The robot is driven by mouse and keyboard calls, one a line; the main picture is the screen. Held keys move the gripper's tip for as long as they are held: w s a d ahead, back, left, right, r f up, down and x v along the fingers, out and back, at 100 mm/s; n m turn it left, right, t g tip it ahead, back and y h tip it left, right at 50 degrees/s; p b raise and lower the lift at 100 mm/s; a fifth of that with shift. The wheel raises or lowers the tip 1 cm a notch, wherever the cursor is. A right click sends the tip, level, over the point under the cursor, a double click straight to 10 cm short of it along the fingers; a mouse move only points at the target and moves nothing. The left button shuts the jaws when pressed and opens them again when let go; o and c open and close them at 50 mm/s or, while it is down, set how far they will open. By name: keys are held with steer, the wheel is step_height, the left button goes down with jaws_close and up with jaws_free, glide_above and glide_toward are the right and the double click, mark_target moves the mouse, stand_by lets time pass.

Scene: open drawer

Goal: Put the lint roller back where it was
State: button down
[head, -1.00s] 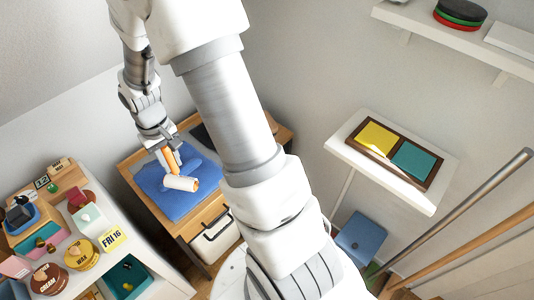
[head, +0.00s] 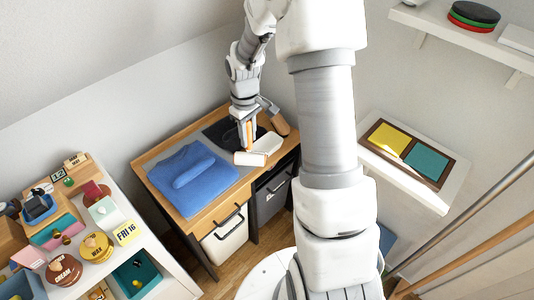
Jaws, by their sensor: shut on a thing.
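The lint roller has a white head (head: 266,145) and an orange handle (head: 248,134). My gripper (head: 247,127) is shut on the handle, with the white head below and to the right. The roller is over the right part of the wooden desk (head: 160,151), right of the blue folded garment (head: 190,177). I cannot tell whether the head touches the surface. A pale shape under the head is hard to separate from it.
A brown-ended object (head: 275,118) lies close right of my gripper. A dark cloth (head: 217,132) is behind. A cluttered white shelf (head: 150,262) stands at left.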

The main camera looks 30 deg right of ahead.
steer(key=w+d+n+b, duration=0.2)
steer(key=d+n, duration=0.8)
steer(key=d, duration=0.8)
steer(key=w+a+f+b, duration=0.1)
steer(key=w+a+f, duration=0.6)
steer(key=f, duration=0.4)
steer(key=shift+w+a, duration=0.4)
steer(key=shift+w, duration=0.5)
steer(key=shift+f, duration=0.15)
steer(key=c, duration=0.7)
jaws_free()
